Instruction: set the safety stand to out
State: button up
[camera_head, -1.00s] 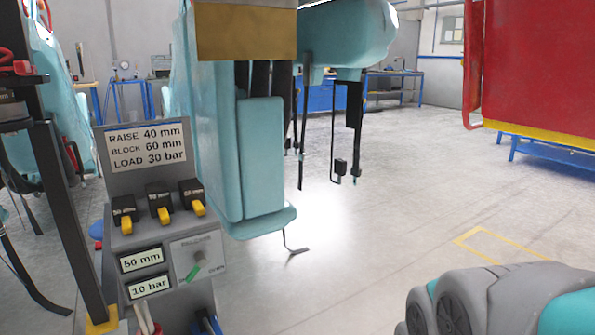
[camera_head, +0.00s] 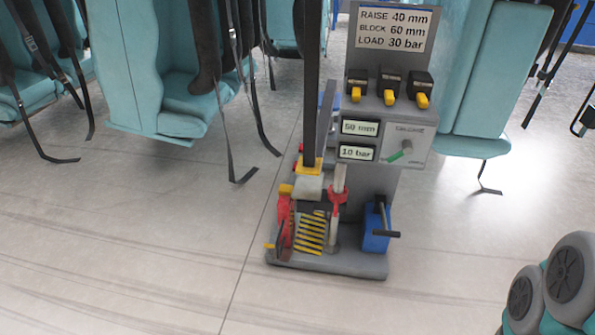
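A grey jacking unit with a low base (camera_head: 330,262) stands on the floor in the middle. On its base are a pale post with a red collar (camera_head: 337,197), a red part with a yellow top (camera_head: 285,218) at the left, and a yellow-and-black striped plate (camera_head: 311,232). I cannot tell for sure which of these is the safety stand, or its position. A dark upright column (camera_head: 311,90) ends in a yellow foot (camera_head: 309,165) above a pale block (camera_head: 308,188). My gripper is not in view; a grey and teal part of my own body shows at the lower right.
A control panel (camera_head: 390,130) carries a sign (camera_head: 392,25), several yellow-tipped switches, displays reading 50 mm and 10 bar, and a green-marked knob (camera_head: 403,152). A blue box (camera_head: 376,228) with a dark handle stands at right. Teal seats (camera_head: 150,70) hang behind. The front floor is clear.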

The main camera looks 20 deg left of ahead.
aim_at(285, 203)
jog(key=u, duration=1.25)
